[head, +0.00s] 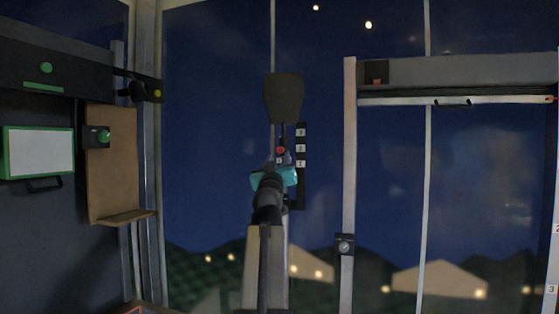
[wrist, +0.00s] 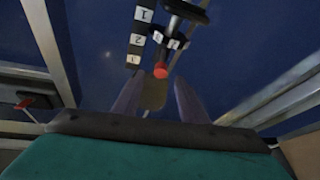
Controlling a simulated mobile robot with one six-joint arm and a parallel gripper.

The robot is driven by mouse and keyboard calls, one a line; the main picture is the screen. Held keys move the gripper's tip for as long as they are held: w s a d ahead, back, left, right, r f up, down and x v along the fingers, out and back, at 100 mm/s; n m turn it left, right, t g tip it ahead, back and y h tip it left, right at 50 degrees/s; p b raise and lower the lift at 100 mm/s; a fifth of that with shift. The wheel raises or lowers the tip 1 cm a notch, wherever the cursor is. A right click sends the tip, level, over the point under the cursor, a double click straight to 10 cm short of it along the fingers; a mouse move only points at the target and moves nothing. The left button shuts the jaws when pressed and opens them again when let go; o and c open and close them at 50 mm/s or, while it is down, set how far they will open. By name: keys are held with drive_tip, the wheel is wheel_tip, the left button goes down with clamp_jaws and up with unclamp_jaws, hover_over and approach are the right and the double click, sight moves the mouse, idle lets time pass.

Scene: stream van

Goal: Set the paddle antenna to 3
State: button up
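The paddle antenna shows a dark paddle (head: 284,97) on an upright rod in the head view. A red knob (head: 280,150) sits below it, beside a black scale strip (head: 300,190) with white number labels. In the wrist view the scale (wrist: 137,39) reads 1, 2, 3, with 3 towards the paddle (wrist: 154,95). The red knob (wrist: 161,70) is about level with the 3 end there, though perspective makes the exact setting unclear. My gripper (wrist: 160,83) is open, its two fingers apart with the knob in line between them. I cannot tell whether they touch anything.
A brown board (head: 111,165) with a green knob (head: 103,137) and a green-framed white panel (head: 39,152) are at the left. A pale post (head: 349,190) and a shelf rail (head: 460,75) stand at the right. Dark window lies behind the antenna.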

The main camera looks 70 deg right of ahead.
drive_tip(key=shift+b+v, duration=0.3)
drive_tip(key=shift+v, duration=0.95)
